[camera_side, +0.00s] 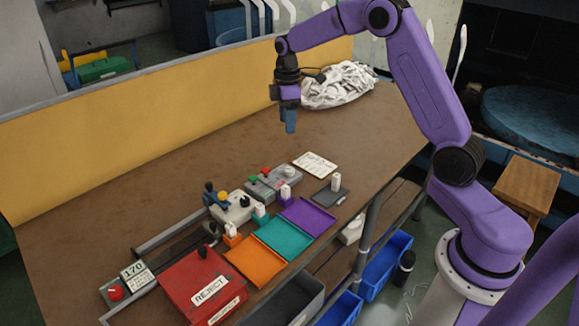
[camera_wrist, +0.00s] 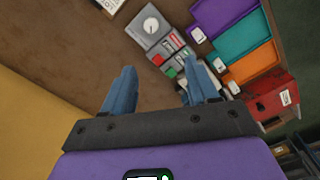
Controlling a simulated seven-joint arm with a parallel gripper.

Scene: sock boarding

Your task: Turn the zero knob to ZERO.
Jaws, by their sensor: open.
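My gripper (camera_side: 291,127) hangs above the bare middle of the bench, fingers down and empty. In the wrist view my gripper (camera_wrist: 158,68) has its two blue fingers wide apart. A grey box (camera_side: 262,188) with a round white dial (camera_side: 289,171) and red and green buttons stands on the bench, below and apart from the gripper; the dial (camera_wrist: 152,25) also shows in the wrist view. A beige box beside it carries a black knob (camera_side: 244,201). No ZERO lettering is readable, so I cannot tell which control is the zero knob or its setting.
Purple (camera_side: 307,213), teal (camera_side: 285,238) and orange (camera_side: 250,262) trays line the front edge. A red REJECT box (camera_side: 190,276) and a 170 display with a red knob (camera_side: 116,293) are at left. A white cloth pile (camera_side: 340,84) lies behind the gripper.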

